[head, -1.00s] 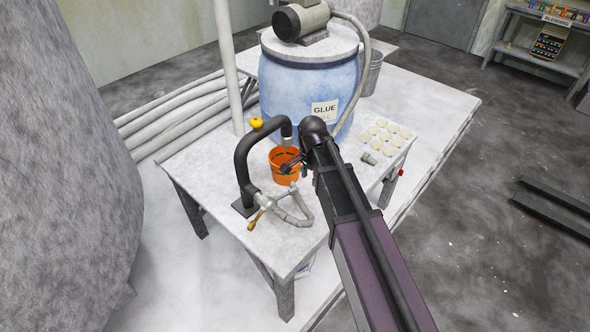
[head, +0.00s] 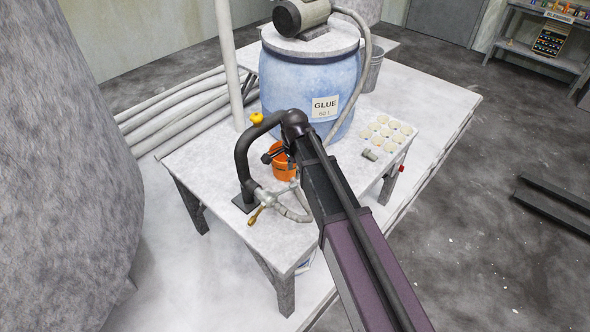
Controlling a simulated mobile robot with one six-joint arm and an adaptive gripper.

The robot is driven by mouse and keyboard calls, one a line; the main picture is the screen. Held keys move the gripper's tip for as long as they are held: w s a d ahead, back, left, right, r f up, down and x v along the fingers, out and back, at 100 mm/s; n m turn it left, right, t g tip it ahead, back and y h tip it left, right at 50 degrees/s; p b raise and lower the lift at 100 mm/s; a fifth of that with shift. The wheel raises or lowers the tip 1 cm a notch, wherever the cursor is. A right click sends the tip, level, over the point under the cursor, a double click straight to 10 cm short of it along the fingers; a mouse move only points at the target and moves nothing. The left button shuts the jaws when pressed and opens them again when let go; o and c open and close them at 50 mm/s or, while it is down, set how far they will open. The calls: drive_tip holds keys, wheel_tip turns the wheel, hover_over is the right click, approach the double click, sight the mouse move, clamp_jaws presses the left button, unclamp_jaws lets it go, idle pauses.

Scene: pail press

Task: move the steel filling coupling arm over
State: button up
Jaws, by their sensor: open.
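The steel coupling arm (head: 275,198), a pale grey pipe with a brass lever (head: 257,214), sits low by the foot of a black curved pipe (head: 242,160) on the white table. A grey hose (head: 298,216) curves away from it to the right. My gripper (head: 268,157) is open, above the left rim of the orange pail (head: 284,172) and just right of the black pipe. It looks empty and apart from the steel arm. My own arm hides part of the gripper, the pail's right side and the pipe's upper end.
A blue glue drum (head: 290,85) with a motor on top stands behind. Pale round discs (head: 388,130) and a small grey fitting (head: 370,154) lie at the table's right. A white post (head: 229,70) rises at the table's back left.

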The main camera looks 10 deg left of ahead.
sight(294, 184)
drive_tip(key=shift+f+b, duration=3.35)
drive_tip(key=shift+f, duration=0.2)
drive_tip(key=c, duration=0.6)
